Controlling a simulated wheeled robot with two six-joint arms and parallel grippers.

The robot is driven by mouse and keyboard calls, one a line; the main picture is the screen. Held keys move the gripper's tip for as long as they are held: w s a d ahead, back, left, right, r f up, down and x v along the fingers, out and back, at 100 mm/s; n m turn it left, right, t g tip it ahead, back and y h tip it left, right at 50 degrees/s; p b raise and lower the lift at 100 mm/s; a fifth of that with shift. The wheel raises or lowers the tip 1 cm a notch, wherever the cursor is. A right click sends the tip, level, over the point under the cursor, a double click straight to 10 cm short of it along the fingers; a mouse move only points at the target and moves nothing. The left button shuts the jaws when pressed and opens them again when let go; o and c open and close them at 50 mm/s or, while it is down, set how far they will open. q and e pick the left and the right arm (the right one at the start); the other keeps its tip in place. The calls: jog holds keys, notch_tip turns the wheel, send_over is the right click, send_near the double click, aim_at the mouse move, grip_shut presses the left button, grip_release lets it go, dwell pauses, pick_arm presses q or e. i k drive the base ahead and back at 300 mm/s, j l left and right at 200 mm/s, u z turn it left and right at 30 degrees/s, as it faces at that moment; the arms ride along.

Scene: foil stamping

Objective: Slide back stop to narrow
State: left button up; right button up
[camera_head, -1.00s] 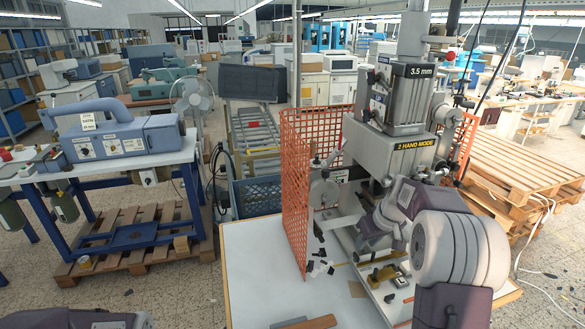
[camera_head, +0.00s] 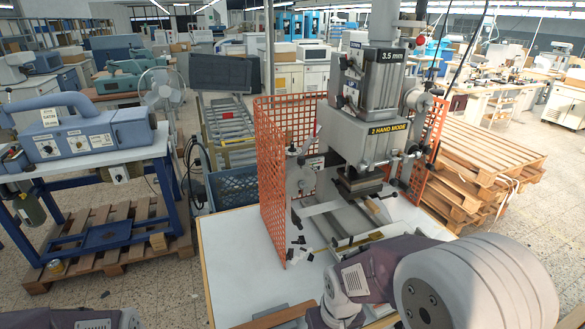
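The grey stamping press (camera_head: 372,140), marked "3.5 mm" and "2 HAND MODE", stands on a white-topped table. Its dark stamping block (camera_head: 358,184) hangs over the bed. A pale metal bar (camera_head: 322,208) and a small tan piece (camera_head: 372,205) lie on the bed below it. I cannot tell which part is the back stop. My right arm crosses the lower right and hides the front of the bed. Its wrist is at the bottom edge, and its gripper fingers are not visible. Only a link of my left arm shows at the bottom left; its gripper is out of view.
An orange mesh guard (camera_head: 271,165) stands left of the press, with more mesh on the right. Small black scraps (camera_head: 298,250) and a brown block (camera_head: 278,317) lie on the white table (camera_head: 232,262). The left of the tabletop is mostly clear. Wooden pallets (camera_head: 485,160) are stacked at right.

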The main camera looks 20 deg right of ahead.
aim_at(378, 235)
jog(key=l+z, duration=0.8)
